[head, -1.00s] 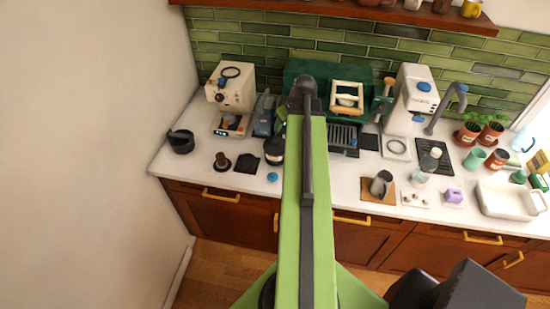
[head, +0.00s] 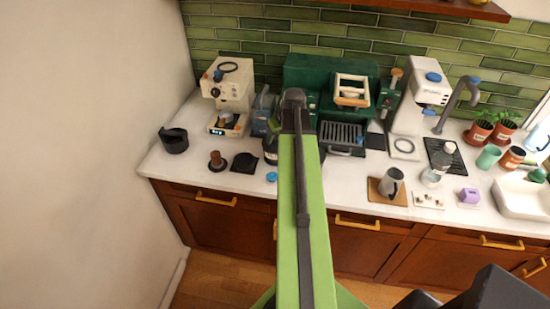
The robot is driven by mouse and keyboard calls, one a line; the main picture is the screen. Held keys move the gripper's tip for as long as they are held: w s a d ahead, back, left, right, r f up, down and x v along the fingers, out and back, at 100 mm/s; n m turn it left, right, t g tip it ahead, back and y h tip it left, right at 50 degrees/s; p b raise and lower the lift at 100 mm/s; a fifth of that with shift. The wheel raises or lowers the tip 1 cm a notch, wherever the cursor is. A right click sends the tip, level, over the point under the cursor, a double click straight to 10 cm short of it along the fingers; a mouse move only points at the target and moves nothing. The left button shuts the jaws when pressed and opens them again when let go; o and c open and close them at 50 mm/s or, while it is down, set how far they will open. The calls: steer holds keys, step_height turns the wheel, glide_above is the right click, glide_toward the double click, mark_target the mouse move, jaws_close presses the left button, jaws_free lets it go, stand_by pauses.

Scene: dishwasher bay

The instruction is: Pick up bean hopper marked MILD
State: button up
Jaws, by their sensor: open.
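I cannot read the word MILD on anything in view, so I cannot tell which thing is the bean hopper marked MILD. A dark, rounded vessel (head: 270,154) stands on the counter just left of my arm and is partly covered by it. A blue-grey upright appliance (head: 262,113) stands behind it, beside the cream coffee machine (head: 232,85). My green arm reaches up the middle of the head view. My gripper does not show; the arm hides the area beyond its dark joint.
The white counter (head: 210,183) holds a black round container (head: 174,140) at left. A dark green machine (head: 300,75) stands behind my arm.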

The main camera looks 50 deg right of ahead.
steer(key=shift+r, duration=0.1)
steer(key=shift+c, duration=0.4)
jaws_close()
stand_by(0.8)
